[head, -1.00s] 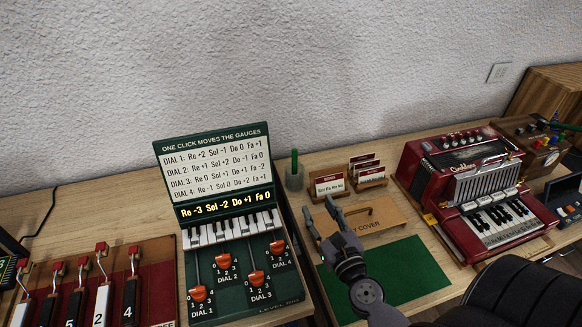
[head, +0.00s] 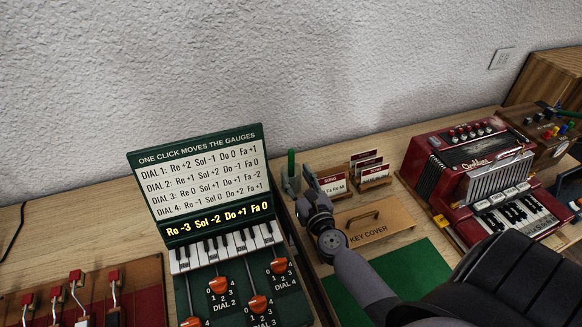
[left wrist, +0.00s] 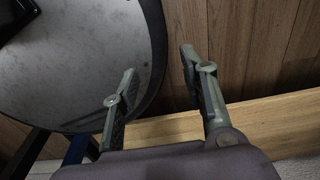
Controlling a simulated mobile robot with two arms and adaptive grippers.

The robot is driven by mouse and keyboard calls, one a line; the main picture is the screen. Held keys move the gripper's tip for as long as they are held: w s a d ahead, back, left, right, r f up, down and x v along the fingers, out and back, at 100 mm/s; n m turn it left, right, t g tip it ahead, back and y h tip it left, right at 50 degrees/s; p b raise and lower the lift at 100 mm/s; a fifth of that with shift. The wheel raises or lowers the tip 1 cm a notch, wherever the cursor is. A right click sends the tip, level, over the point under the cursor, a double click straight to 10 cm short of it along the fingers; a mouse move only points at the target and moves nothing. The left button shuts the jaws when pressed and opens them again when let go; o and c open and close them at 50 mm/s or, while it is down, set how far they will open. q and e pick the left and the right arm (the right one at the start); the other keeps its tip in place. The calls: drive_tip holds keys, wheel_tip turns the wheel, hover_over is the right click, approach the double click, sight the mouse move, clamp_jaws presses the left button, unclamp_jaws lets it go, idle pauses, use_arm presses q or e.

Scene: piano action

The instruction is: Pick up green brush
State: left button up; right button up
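The green brush (head: 291,163) stands upright in a small clear cup (head: 292,185) near the wall, left of the card holders. My right gripper (head: 299,177) is at the cup, its fingers apart, one at the cup and the other just right of it. I cannot tell whether a finger touches the cup or the brush. My left gripper (left wrist: 158,63) is seen only in the left wrist view. Its two fingers are wide apart with nothing between them.
A wooden key cover (head: 368,222) lies right of my right gripper, with card holders (head: 374,174) behind it. The green dial panel (head: 205,190) stands close on the left. A red accordion (head: 470,175) stands on the right. A round grey surface (left wrist: 75,60) is near my left gripper.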

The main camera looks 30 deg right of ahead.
sight(292, 161)
drive_tip(key=shift+w+d, duration=0.2)
drive_tip(key=shift+w, duration=0.5)
drive_tip(key=shift+w+d, duration=0.1)
drive_tip(key=shift+w, duration=0.3)
drive_tip(key=x, duration=0.5)
drive_tip(key=shift+d, duration=0.35)
use_arm(q)
drive_tip(key=shift+w+r, duration=0.35)
drive_tip(key=shift+w, duration=0.5)
use_arm(e)
drive_tip(key=shift+s+r, duration=0.1)
drive_tip(key=shift+c, duration=0.8)
use_arm(q)
drive_tip(key=shift+s, duration=0.1)
use_arm(e)
clamp_jaws()
